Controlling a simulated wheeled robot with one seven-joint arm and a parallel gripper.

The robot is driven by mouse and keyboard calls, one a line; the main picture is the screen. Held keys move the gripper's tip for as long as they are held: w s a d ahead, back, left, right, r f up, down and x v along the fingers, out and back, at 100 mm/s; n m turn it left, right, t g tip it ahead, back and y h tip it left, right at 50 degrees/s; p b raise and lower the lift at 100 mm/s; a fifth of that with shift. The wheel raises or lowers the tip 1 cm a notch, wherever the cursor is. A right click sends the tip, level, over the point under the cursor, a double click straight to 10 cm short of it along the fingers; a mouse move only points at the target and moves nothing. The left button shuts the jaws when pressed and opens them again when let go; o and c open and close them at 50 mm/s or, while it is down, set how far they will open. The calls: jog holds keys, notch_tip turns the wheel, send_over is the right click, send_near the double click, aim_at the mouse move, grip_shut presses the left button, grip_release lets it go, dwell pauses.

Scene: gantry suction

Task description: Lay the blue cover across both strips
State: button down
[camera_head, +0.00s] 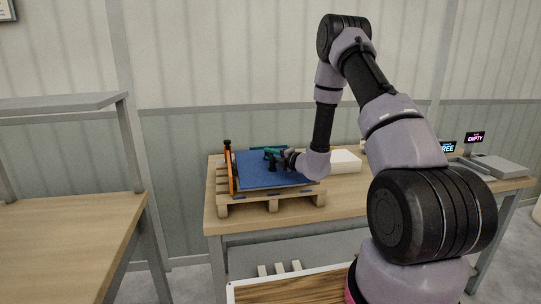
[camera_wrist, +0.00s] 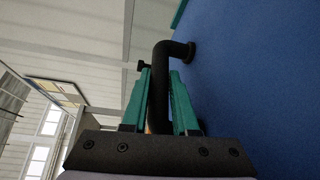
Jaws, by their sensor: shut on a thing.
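The blue cover (camera_head: 262,178) is a flat blue panel lying level over a wooden pallet (camera_head: 272,197) on the table. It fills the right side of the wrist view (camera_wrist: 270,85). A black bent handle (camera_wrist: 161,75) rises from the cover. My gripper (camera_head: 273,153) is shut on this handle, with its green fingers on either side of it in the wrist view (camera_wrist: 162,92). I cannot tell whether the cover rests on anything or hangs just above the pallet. No strips can be made out for certain; the cover hides what is beneath it.
An orange upright (camera_head: 232,172) with a black top stands at the pallet's left edge. A white box (camera_head: 344,161) sits to the right on the table (camera_head: 345,205). Beyond it are a grey device (camera_head: 499,165) and small screens. An empty wooden bench (camera_head: 60,235) stands at left.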

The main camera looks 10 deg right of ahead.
jog(key=shift+f, duration=0.5)
dwell(0.5)
jog(key=c, duration=0.7)
grip_release()
jog(key=shift+o, duration=0.5)
jog(key=shift+f, duration=0.1)
